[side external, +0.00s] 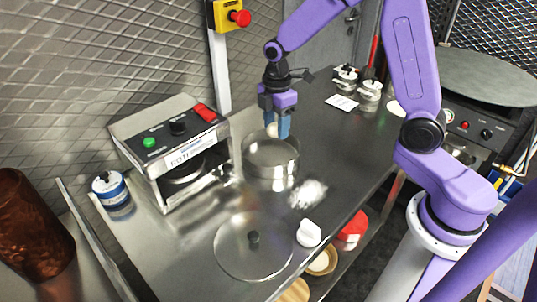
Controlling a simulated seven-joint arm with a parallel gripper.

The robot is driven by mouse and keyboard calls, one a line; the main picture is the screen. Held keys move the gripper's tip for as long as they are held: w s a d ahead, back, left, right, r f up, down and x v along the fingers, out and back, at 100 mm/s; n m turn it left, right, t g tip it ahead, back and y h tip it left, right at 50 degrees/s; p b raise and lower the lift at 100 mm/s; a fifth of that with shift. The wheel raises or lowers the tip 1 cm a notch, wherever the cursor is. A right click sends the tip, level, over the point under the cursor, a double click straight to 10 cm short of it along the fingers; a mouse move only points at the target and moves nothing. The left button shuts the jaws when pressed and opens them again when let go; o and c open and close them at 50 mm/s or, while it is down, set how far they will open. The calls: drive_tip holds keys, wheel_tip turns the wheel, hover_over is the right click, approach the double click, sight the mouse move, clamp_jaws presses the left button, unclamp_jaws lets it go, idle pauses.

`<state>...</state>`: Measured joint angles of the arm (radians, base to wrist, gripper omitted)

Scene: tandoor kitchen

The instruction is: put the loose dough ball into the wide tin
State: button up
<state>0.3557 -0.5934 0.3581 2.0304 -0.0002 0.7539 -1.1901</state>
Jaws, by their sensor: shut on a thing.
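My gripper (276,125), with blue fingers, points down above the far part of the wide tin (271,175). It is shut on a small whitish dough ball (271,130), mostly hidden by the fingers. The ball shows at the tin's far rim in the picture; I cannot tell its exact height or whether it touches the tin.
A roti machine (172,150) stands left of the tin. Small metal containers (370,91) stand at the far end.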

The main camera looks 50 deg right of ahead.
drive_tip(key=shift+f, duration=1.1)
drive_tip(key=o, duration=0.7)
wheel_tip(320, 180, up, 18)
drive_tip(key=shift+f, duration=0.25)
